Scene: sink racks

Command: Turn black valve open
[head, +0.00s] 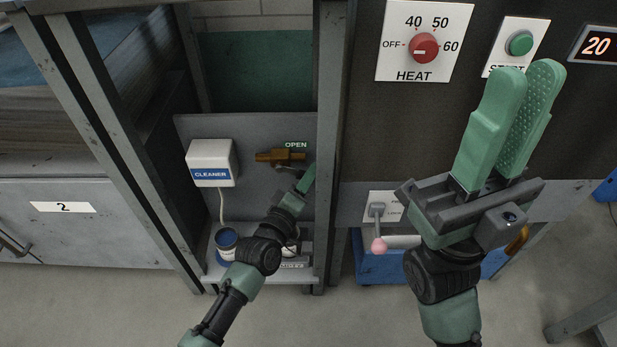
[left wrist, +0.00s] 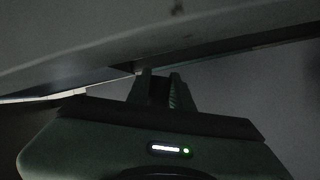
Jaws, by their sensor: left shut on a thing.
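The valve (head: 278,156) has a brass body on the grey back panel, under a green "OPEN" label (head: 296,145). Its dark lever (head: 287,167) shows below the body, partly hidden near my left gripper. My left gripper (head: 306,180) reaches up to the valve from below and is shut on the lever; the exact contact is hard to see. In the left wrist view my left fingers (left wrist: 158,88) are dark, against a grey surface. My right gripper (head: 527,70) is raised, empty and open, its two green fingers a little apart.
A white cleaner box (head: 211,161) is left of the valve, with a blue cup (head: 226,243) below it. A post (head: 331,120) stands close to the right. Further right are the heat knob (head: 424,48), green start button (head: 519,43) and a pink-tipped lever (head: 378,229).

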